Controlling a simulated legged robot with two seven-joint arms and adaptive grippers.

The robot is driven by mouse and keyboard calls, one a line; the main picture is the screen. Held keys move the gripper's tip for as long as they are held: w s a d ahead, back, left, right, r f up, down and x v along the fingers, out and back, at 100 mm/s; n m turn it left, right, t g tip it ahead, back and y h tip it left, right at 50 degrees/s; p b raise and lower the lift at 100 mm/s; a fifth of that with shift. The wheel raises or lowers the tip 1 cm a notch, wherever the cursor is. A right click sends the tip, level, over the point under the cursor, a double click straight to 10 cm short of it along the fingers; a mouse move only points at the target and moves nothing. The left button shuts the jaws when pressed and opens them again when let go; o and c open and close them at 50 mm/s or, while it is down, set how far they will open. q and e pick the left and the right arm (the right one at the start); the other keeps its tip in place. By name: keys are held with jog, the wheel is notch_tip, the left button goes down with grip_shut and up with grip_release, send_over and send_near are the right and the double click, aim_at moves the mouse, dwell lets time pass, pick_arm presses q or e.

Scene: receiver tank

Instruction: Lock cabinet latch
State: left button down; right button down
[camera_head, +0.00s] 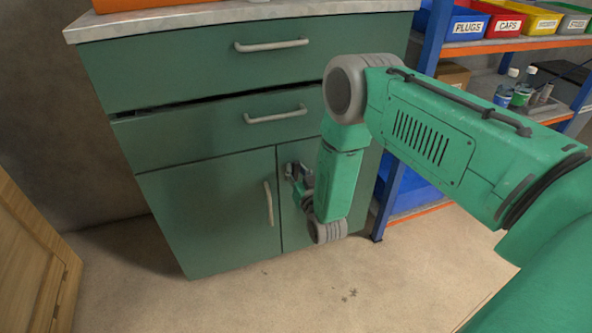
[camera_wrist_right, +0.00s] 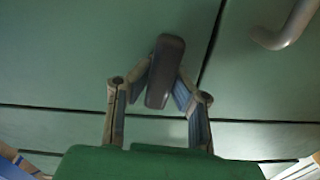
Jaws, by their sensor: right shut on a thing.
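The green cabinet (camera_head: 205,215) has two drawers above two doors, and the doors look closed. The latch (camera_wrist_right: 165,70) is a dark grey elongated knob on the door face beside the door seam. In the wrist view it stands nearly upright, leaning slightly. My right gripper (camera_head: 298,174) is at the upper part of the right door, partly hidden by my forearm. In the wrist view its fingers (camera_wrist_right: 164,88) are closed on the latch from both sides. The latch's base is hidden, so I cannot tell whether it is locked. My left gripper is not in view.
A bar door handle (camera_head: 268,203) is left of my gripper. Drawer handles (camera_head: 275,114) are above, and a dark gap shows over the lower drawer. A blue shelf with bins (camera_head: 466,27) stands right. A wooden piece (camera_head: 30,255) is at left. Floor in front is clear.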

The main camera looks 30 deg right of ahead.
jog(key=shift+n+p, duration=0.3)
jog(key=shift+p, duration=0.05)
jog(key=shift+a+n+p, duration=0.1)
jog(key=shift+n+p, duration=0.2)
jog(key=shift+a, duration=0.1)
jog(key=c, duration=1.4)
grip_release()
jog(key=v, duration=1.2)
jog(key=shift+f, duration=0.15)
